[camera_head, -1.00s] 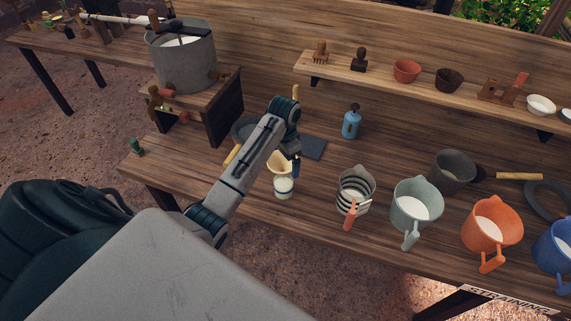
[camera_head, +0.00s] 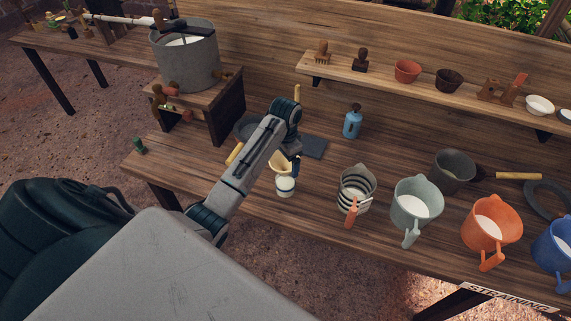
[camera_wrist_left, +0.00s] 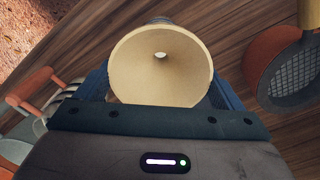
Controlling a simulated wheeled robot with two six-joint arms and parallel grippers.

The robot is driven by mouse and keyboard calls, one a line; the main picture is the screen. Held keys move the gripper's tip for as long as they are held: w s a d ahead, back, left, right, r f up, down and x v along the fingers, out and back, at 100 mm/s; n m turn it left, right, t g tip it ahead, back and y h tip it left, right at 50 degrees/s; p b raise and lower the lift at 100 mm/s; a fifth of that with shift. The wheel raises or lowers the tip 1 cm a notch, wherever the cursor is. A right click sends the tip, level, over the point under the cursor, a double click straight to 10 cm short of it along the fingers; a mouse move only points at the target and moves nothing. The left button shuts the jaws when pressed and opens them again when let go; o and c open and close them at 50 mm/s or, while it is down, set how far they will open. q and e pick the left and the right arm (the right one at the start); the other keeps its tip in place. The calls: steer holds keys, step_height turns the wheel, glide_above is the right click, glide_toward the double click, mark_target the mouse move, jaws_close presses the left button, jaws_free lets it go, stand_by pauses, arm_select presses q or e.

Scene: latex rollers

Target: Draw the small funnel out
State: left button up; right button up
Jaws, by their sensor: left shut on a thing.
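The small funnel (camera_head: 280,161) is cream-coloured and sits at the mouth of a pale jar (camera_head: 285,187) near the front of the bench. In the left wrist view the funnel (camera_wrist_left: 150,80) shows its wide mouth and the small hole at its bottom. My left gripper (camera_head: 292,166) is shut on the funnel, with a blue finger on each side of it in the left wrist view (camera_wrist_left: 160,92). The funnel's spout is hidden, so I cannot tell how deep it sits in the jar. My right gripper is not in view.
A striped jug (camera_head: 355,188), a grey-green jug (camera_head: 412,207) and an orange jug (camera_head: 490,228) stand to the right. A blue bottle (camera_head: 352,123) stands behind. A mesh strainer (camera_wrist_left: 292,75) lies near the gripper. A large grey pot (camera_head: 187,65) stands on a raised stand.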

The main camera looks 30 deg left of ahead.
mark_target(285, 167)
arm_select(q)
steer(key=shift+r+p, duration=0.4)
steer(key=shift+r, duration=0.2)
steer(key=shift+r, duration=0.1)
steer(key=shift+r, duration=2.8)
